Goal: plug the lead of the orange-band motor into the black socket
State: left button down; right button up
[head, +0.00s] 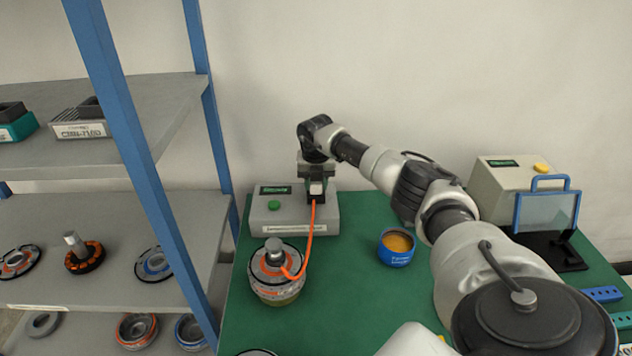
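The orange-band motor (278,284) sits on the green table top, left of centre. Its orange lead (309,240) loops from the hub and rises to my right gripper (316,192). The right gripper points down in front of the grey tester box (328,222), with its fingers shut around the lead's end, where a small pale piece shows. The black socket cannot be told apart from the dark fingertips, so I cannot tell whether the lead's end is in it. My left gripper is not in view.
The box has a green button (274,205) and a small display. A blue tub (396,247) with orange contents stands right of the motor. A beige machine (507,187) with a clear guard is at the back right. A blue-post shelf (122,124) with motor parts stands left.

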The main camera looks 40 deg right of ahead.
jog(key=o, duration=0.5)
jog(key=shift+c, duration=0.2)
notch_tip(320, 180, up, 11)
jog(key=b, duration=0.1)
jog(key=shift+s+a+f, duration=0.15)
jog(key=shift+s+a, duration=0.25)
jog(key=shift+s, duration=0.05)
